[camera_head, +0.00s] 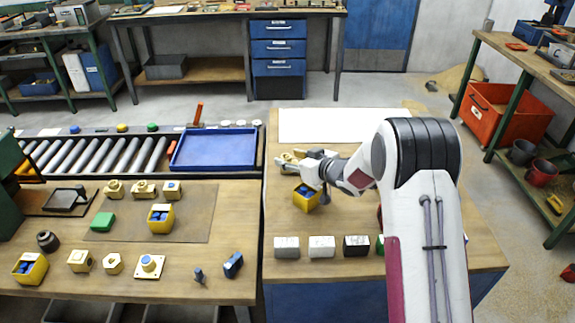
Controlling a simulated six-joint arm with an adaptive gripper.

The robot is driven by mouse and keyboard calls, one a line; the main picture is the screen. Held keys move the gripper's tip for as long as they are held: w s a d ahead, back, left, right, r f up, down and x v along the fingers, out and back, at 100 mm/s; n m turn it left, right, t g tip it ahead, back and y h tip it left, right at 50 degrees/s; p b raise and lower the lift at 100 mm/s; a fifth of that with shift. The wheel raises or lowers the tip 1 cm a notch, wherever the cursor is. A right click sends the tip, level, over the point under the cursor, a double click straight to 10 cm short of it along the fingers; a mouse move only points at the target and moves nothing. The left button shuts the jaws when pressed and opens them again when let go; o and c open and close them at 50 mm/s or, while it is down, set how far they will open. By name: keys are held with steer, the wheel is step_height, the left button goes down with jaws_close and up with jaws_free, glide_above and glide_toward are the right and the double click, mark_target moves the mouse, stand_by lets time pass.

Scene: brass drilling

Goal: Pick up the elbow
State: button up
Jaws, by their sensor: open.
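My gripper (312,164) is open over the right-hand wooden table. A brass piece (286,158) lies just left of its fingers and is partly hidden by them. It may be the elbow, but its shape is too small and covered to tell. I cannot tell whether the fingers touch it. Other brass fittings are on the left table: a back row includes one at the left (114,190), one in the middle (144,189) and one at the right (172,190).
A yellow bin with blue parts (306,199) stands just below my gripper. A white sheet (330,125) lies behind. A blue tray (214,149) sits on the roller conveyor.

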steer(key=shift+w+a+f, duration=0.1)
steer(key=shift+w+a, duration=0.1)
steer(key=shift+w, duration=0.05)
steer(key=shift+c, duration=0.4)
jaws_close()
steer(key=shift+r, duration=0.25)
step_height(320, 180, up, 10)
stand_by(0.7)
steer(key=shift+f, duration=0.1)
